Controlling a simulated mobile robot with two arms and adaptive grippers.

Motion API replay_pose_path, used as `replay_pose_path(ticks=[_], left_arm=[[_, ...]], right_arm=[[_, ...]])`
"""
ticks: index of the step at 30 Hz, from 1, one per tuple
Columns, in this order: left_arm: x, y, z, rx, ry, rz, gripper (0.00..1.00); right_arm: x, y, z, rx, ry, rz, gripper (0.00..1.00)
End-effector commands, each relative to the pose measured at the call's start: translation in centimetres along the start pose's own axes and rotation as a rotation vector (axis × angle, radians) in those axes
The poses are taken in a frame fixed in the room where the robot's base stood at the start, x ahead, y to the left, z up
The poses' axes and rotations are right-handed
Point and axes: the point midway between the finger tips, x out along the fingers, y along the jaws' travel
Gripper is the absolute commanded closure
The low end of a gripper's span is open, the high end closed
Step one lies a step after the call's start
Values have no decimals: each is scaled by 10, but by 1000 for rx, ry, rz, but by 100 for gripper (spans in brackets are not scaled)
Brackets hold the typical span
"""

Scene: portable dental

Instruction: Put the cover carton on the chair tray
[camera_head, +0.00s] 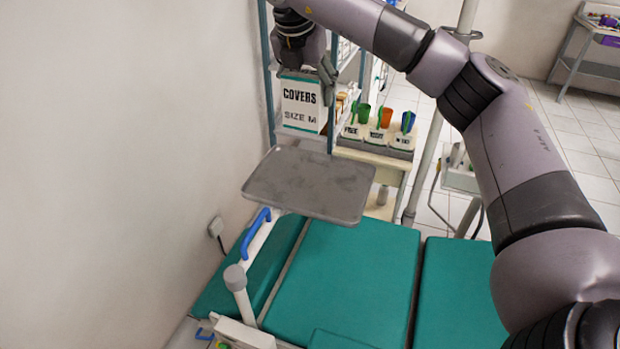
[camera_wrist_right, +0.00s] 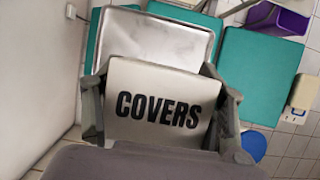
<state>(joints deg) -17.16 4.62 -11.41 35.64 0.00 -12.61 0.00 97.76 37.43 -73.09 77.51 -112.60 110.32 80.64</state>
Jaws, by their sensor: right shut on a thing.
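The cover carton (camera_head: 301,103) is white with "COVERS SIZE M" on its front. My right gripper (camera_head: 308,72) is shut on it from above and holds it upright, behind and above the far edge of the chair tray as the head view shows it. The chair tray (camera_head: 310,183) is a grey metal plate with a raised rim, and it looks empty. In the right wrist view the carton (camera_wrist_right: 162,108) sits between the two fingers, and the tray (camera_wrist_right: 155,38) shows beyond it. My left gripper is not in view.
A teal dental chair (camera_head: 345,270) lies below the tray. A shelf rack (camera_head: 348,55) stands behind the carton. Labelled holders with coloured items (camera_head: 380,132) stand on a cart right of it. A white wall is close on the left.

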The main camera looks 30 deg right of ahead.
Motion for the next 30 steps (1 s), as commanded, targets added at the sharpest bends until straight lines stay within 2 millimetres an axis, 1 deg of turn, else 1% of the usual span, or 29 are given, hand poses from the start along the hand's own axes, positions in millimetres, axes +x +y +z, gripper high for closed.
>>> replay_pose_path(ticks=[5, 12, 15, 18, 23, 30], left_arm=[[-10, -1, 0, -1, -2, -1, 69], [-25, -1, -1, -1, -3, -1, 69], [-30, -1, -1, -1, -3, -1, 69], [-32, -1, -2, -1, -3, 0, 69], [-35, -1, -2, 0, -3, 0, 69], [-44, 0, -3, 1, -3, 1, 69]], right_arm=[[38, -2, -16, 1, 3, -7, 65], [97, -2, -41, -1, 4, -4, 65], [116, -1, -49, 0, 3, -3, 65], [130, -1, -54, 0, 3, -1, 65], [142, -1, -59, 0, 2, -2, 65], [173, -1, -72, -1, 2, -1, 66]])
